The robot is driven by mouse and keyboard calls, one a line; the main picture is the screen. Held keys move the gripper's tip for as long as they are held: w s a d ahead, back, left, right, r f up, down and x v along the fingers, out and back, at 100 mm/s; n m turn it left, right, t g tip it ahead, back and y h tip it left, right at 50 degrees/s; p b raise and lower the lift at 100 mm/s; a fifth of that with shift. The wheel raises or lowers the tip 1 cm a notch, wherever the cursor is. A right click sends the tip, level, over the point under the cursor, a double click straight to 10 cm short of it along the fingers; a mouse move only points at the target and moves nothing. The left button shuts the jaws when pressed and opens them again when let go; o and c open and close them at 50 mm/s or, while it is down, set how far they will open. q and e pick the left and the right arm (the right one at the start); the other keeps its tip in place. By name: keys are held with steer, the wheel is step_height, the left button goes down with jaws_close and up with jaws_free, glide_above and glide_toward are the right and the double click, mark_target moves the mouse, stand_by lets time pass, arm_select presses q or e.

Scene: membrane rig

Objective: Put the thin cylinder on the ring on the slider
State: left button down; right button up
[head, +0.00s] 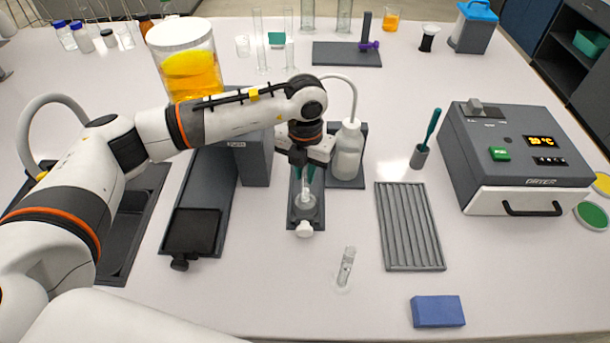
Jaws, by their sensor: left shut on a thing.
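My left gripper (304,175) points down over the slider (293,216), a narrow dark track with a white knob at its front end. The clear round ring (306,207) sits on the slider just below the fingers. The held piece's lower end is at or just above the ring; I cannot tell whether they touch. The gripper hides its upper part. My right gripper is not in view.
A white wash bottle (348,150) stands close to the right of the gripper. A ribbed grey tray (410,226), a dryer (530,150) and a blue block (438,311) are to the right. A dark rig (212,185) is left.

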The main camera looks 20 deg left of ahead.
mark_target(305, 180)
arm_select(q)
step_height(305, 180, down, 2)
steer(key=shift+f+p, duration=0.1)
steer(key=shift+p, duration=0.35)
steer(key=shift+f, duration=0.3)
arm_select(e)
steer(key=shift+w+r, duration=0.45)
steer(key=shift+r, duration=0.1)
arm_select(q)
steer(key=shift+f, duration=0.1)
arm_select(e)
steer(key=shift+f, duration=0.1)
arm_select(q)
steer(key=shift+f+b, duration=0.15)
steer(key=shift+b, duration=0.15)
steer(key=c, duration=1.3)
jaws_free()
